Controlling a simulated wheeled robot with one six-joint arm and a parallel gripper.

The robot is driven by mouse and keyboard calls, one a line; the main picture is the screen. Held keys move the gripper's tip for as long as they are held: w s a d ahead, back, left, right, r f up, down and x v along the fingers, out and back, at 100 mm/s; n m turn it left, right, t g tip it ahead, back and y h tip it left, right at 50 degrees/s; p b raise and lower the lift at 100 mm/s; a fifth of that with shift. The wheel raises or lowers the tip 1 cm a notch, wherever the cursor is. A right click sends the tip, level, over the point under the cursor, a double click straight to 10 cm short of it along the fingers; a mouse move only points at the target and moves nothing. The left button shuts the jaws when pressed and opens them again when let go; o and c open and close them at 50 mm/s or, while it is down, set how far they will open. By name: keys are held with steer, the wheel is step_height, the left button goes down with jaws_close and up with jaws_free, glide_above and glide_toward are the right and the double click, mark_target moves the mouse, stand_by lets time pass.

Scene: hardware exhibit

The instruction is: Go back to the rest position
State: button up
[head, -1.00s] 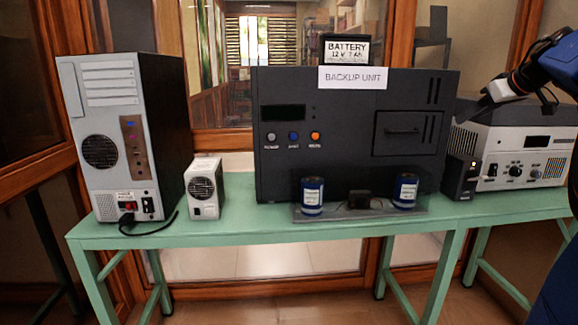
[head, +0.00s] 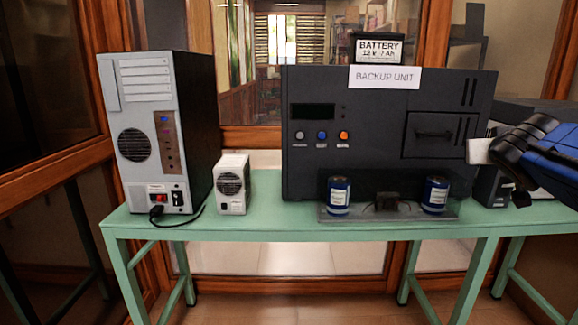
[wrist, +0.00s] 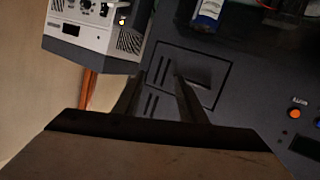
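My gripper (wrist: 160,80) shows in the wrist view with its two dark fingers apart and nothing visible between them. It is open, in front of the dark face of the backup unit (head: 335,180) with its panel and handle. In the head view, my arm comes in from the right edge, level with the right end of the backup unit; the fingers cannot be made out there.
A green table (head: 290,222) bears a grey computer tower (head: 148,110), a small white unit (head: 232,185) and two blue cylinders (head: 338,195) (head: 434,194). A battery (head: 378,48) sits on top of the backup unit. A grey instrument (wrist: 90,30) stands beside it, mostly hidden in the head view.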

steer(key=s+a+f+n+g+y, duration=0.1)
steer(key=s+a+f+g+y, duration=0.1)
steer(key=s+a+f, duration=0.3)
steer(key=s+a+f+n+g+y, duration=0.1)
steer(key=s+a+f+g, duration=0.3)
steer(key=s+f, duration=0.6)
steer(key=s+a+f+n+g+y, duration=0.1)
steer(key=s+a+f, duration=0.6)
steer(key=f, duration=0.7)
steer(key=shift+s+a+f+g+y, duration=0.25)
steer(key=shift+s+g+y, duration=0.4)
steer(key=shift+g+y, duration=0.4)
steer(key=shift+r, duration=0.1)
